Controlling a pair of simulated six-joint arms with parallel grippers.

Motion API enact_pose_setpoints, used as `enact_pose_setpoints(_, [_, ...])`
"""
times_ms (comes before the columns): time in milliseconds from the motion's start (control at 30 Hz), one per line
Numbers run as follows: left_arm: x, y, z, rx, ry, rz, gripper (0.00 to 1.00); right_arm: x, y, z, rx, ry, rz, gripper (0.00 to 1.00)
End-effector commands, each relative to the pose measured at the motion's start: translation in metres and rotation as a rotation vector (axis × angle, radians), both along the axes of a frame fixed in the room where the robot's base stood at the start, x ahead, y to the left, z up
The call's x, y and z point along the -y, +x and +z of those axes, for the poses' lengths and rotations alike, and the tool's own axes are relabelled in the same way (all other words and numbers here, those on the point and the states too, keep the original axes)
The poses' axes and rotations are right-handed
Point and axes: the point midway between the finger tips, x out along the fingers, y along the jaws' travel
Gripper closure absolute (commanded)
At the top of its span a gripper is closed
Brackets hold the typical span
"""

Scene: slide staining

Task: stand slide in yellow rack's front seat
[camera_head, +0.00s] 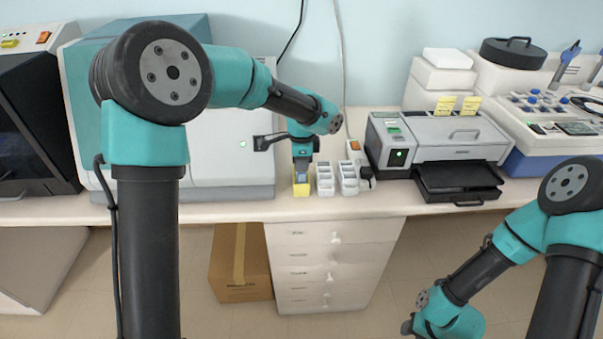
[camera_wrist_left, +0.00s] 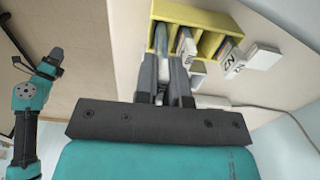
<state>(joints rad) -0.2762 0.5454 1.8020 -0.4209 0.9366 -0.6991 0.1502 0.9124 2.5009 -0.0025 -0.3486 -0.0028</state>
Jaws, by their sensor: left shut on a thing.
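The yellow rack (camera_head: 301,189) stands on the bench near its front edge, below my left gripper (camera_head: 302,168). In the left wrist view the yellow rack (camera_wrist_left: 196,14) shows its walls and several seats at the top. My left gripper (camera_wrist_left: 163,82) is shut on a thin pale slide (camera_wrist_left: 163,66), whose far end reaches the rack's leftmost seat in that view. I cannot tell whether it touches the bottom. A thin piece with a label stands in another seat of the rack. My right arm hangs low at the right; its fingertips cannot be made out.
Two white racks (camera_head: 324,178) (camera_head: 348,178) stand just right of the yellow rack. A printer-like device (camera_head: 450,140) is farther right. A large teal and white machine (camera_head: 235,160) stands behind and left. The bench's front edge is close to the racks.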

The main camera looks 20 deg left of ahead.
Motion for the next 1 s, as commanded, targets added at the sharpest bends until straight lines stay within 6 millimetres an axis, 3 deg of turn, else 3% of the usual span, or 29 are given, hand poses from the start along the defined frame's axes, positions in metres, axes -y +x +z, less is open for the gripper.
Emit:
enact_pose_setpoints(333, [0.0, -0.001, -0.035, -0.002, 0.0, 0.0, 1.0, 0.0, 0.0, 0.0, 0.0, 0.0, 0.0, 0.57])
enact_pose_setpoints(767, [0.0, 0.0, -0.04, -0.001, 0.0, 0.0, 1.0, 0.0, 0.0, 0.0, 0.0, 0.0, 0.0, 0.57])
enact_pose_setpoints(800, [0.0, 0.0, -0.041, -0.001, 0.0, 0.0, 0.88, 0.0, 0.0, 0.0, 0.0, 0.0, 0.0, 0.57])
enact_pose_setpoints(900, [0.0, 0.0, -0.04, -0.001, 0.0, 0.0, 0.79, 0.0, 0.0, 0.0, 0.0, 0.0, 0.0, 0.57])
enact_pose_setpoints(1000, [0.0, 0.0, -0.04, -0.001, 0.0, 0.0, 0.79, 0.0, 0.0, 0.0, 0.0, 0.0, 0.0, 0.57])
